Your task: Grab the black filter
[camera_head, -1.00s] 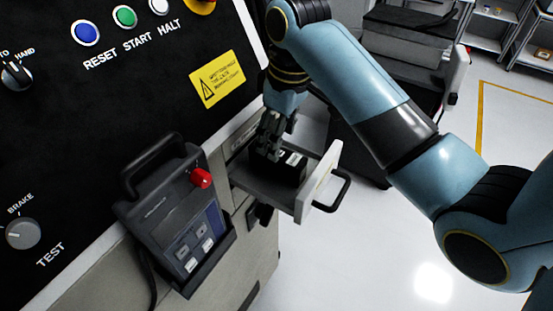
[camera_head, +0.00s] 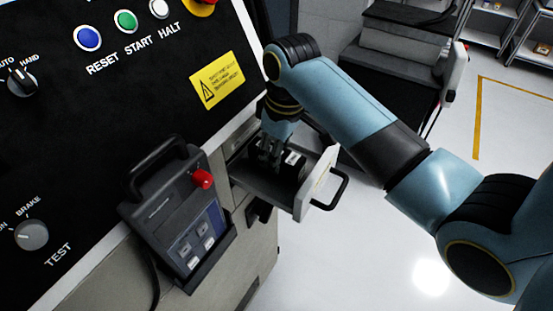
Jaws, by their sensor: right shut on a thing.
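The black filter (camera_head: 291,170) is a dark block with a white mark on top, in the open drawer (camera_head: 299,201) of the machine. Another dark, white-marked part seems to be beside it, but the two are hard to tell apart. My right gripper (camera_head: 269,157) reaches down into the drawer from above and is shut on the black filter. Its fingers are dark against the dark block, so the exact contact is hard to see. My left gripper is not in view.
A handheld pendant (camera_head: 180,215) with a red button hangs left of the drawer. The control panel (camera_head: 110,125) rises behind it. The drawer front has a black handle (camera_head: 336,189). A dark grey machine (camera_head: 405,55) stands beyond my right arm. Open floor lies to the right.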

